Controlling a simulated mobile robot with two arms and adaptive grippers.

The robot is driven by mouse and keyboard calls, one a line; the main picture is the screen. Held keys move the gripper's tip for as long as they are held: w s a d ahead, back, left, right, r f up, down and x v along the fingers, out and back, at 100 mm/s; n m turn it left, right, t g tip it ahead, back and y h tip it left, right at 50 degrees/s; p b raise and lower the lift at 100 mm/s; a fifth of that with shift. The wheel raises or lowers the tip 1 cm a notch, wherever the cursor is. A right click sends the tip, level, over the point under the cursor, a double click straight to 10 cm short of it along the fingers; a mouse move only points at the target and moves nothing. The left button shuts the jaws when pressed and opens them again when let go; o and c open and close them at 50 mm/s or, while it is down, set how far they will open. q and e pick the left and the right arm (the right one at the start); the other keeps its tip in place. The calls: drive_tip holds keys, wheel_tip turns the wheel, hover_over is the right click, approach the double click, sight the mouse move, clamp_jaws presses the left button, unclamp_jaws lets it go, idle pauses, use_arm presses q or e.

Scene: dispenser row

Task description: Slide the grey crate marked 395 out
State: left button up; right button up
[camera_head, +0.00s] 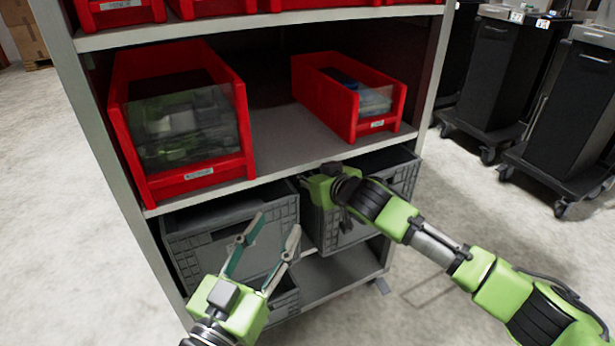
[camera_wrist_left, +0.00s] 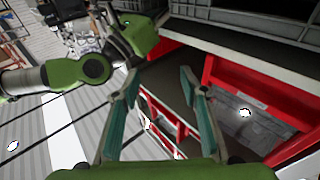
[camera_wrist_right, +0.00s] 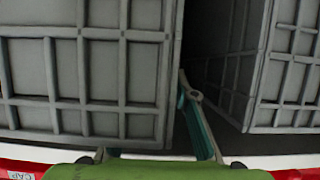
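Two grey crates sit side by side on a low shelf: a left crate (camera_head: 225,240) and a right crate (camera_head: 345,228). No 395 mark is legible on either. My right gripper (camera_head: 306,183) is at the upper front of the right crate, near the gap between the crates. In the right wrist view, one finger (camera_wrist_right: 198,115) shows in that gap beside a crate wall (camera_wrist_right: 85,75); the other fingertip is hidden. My left gripper (camera_head: 266,238) is open and empty in front of the left crate; its spread fingers also show in the left wrist view (camera_wrist_left: 158,95).
Red bins (camera_head: 195,178) (camera_head: 378,127) stand on the shelf (camera_head: 270,155) above the crates. Another grey crate (camera_head: 285,303) is partly visible lower down. Black wheeled carts (camera_head: 565,110) stand at the right.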

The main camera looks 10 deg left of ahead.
use_arm(q)
drive_tip(key=shift+r, duration=0.25)
use_arm(e)
drive_tip(key=shift+w, duration=0.1)
clamp_jaws()
use_arm(q)
drive_tip(key=shift+f, duration=0.15)
